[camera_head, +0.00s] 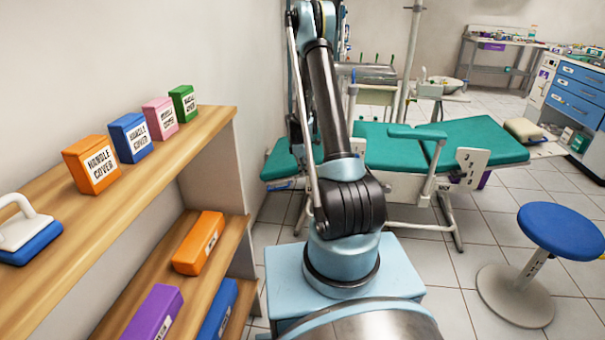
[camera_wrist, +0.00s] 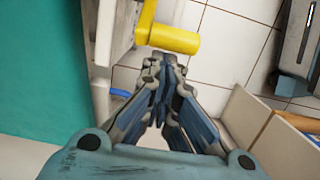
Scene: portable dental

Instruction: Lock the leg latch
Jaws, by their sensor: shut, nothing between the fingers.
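A yellow L-shaped lever (camera_wrist: 172,38), which looks like the leg latch, sticks out from a white panel (camera_wrist: 112,30) at the top of the wrist view. My gripper (camera_wrist: 158,65) points up the picture with its fingertips together and nothing between them. The tips are just below the lever's rounded end; I cannot tell whether they touch it. The green dental chair (camera_head: 392,145) stands behind my arm in the head view, on light metal legs. My gripper is not visible in the head view, and I cannot pick out the yellow lever there.
A green cushion (camera_wrist: 40,75) fills the wrist view's left side. Beige boards (camera_wrist: 265,130) lie at the lower right and a grey object (camera_wrist: 299,48) at the upper right. In the head view, a blue stool (camera_head: 562,230) stands right, and a wooden shelf (camera_head: 150,180) with boxes stands left.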

